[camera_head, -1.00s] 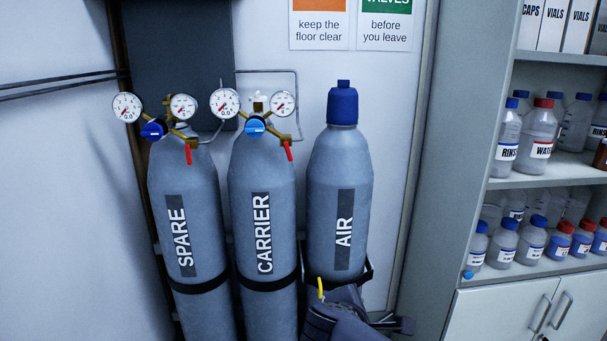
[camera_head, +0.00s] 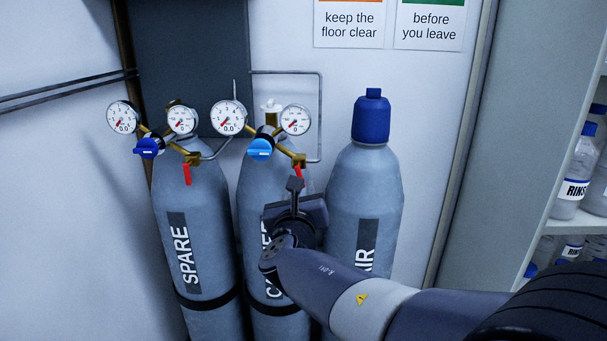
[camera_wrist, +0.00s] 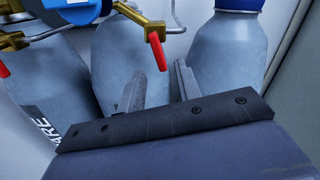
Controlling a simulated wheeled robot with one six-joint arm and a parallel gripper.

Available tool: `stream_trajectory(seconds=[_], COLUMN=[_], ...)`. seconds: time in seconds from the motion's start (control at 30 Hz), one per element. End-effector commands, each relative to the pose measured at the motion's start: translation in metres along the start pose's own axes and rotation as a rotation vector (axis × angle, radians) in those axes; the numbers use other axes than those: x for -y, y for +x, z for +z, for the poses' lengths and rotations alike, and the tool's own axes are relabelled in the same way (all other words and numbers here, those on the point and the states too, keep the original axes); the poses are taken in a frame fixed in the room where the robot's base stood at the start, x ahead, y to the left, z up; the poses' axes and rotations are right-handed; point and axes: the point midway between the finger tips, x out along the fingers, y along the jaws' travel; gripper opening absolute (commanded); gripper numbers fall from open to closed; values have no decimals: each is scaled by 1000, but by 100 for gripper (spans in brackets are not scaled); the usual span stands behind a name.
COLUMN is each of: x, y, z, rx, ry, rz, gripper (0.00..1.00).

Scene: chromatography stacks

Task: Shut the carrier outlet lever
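The carrier outlet lever (camera_head: 299,174) is red and hangs down from the brass outlet at the right of the carrier regulator. In the wrist view the red lever (camera_wrist: 157,50) points down and slightly right, just beyond and above my fingertips. The carrier cylinder (camera_head: 255,190) stands in the middle, its label partly hidden by my arm. My gripper (camera_head: 296,184) is raised in front of that cylinder, right below the lever. In the wrist view my gripper (camera_wrist: 159,80) shows two fingers apart with nothing between them. The lever lies roughly in line with the gap, not clearly touched.
The spare cylinder (camera_head: 190,225) with its own red lever (camera_head: 187,174) stands left. The air cylinder (camera_head: 375,180) with a blue cap stands close on the right. The blue carrier regulator knob (camera_head: 260,150) and gauges (camera_head: 228,118) sit just above. Shelves (camera_head: 560,232) stand far right.

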Motion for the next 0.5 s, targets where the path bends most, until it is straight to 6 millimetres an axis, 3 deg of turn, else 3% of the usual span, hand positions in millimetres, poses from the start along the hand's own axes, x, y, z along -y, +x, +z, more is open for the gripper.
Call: stream_trajectory(seconds=[0.2,0.5], x=[1,0], y=[41,71], z=[1,0], rx=[-3,-2], ry=[1,2], rz=[-3,0], gripper=[33,33])
